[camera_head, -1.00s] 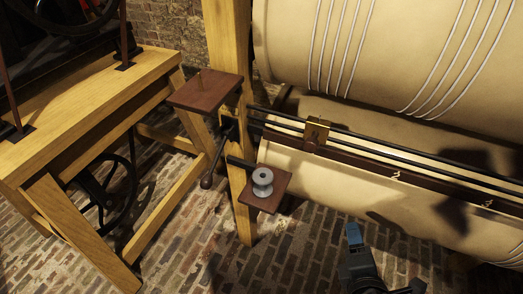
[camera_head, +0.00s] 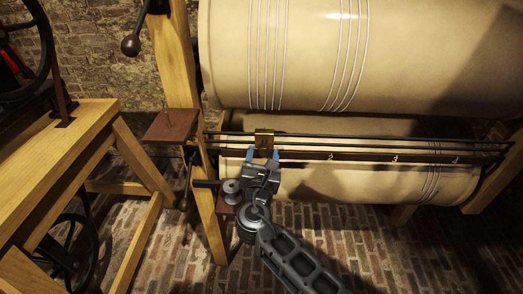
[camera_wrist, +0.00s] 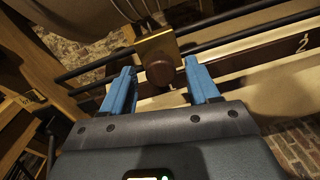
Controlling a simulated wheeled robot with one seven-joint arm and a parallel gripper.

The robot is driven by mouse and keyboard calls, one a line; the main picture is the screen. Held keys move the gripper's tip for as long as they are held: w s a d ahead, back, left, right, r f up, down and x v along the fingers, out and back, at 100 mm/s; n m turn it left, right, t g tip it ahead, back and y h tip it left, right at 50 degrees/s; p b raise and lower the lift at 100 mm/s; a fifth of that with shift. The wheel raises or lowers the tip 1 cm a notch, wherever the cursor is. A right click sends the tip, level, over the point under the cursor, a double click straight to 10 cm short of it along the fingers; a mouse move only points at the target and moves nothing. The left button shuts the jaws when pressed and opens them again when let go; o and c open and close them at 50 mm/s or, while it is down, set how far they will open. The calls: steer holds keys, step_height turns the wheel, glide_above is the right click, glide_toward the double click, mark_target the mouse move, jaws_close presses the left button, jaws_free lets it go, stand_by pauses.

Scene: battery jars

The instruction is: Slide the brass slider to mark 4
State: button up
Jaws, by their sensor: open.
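The brass slider (camera_head: 264,138) sits on two dark rails (camera_head: 350,139) near their left end. In the wrist view the brass slider (camera_wrist: 157,45) has a round brown knob (camera_wrist: 160,70) on its front. My gripper (camera_head: 263,158) is open, and its blue fingers stand on either side of the knob. In the wrist view my gripper (camera_wrist: 160,85) shows a gap between each finger and the knob. A dark brown scale strip (camera_head: 310,156) with pale marks runs below the rails. The slider is left of the mark that reads 2 in the wrist view (camera_wrist: 303,43).
Large tan drums (camera_head: 320,60) lie above and behind the rails. A wooden post (camera_head: 181,90) stands at the left, with a brown shelf (camera_head: 172,126) and a grey spool (camera_head: 231,190) by it. A wooden bench (camera_head: 60,150) is farther left. The rails look clear to the right.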

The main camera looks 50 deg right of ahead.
steer(key=shift+x, duration=1.2)
jaws_close()
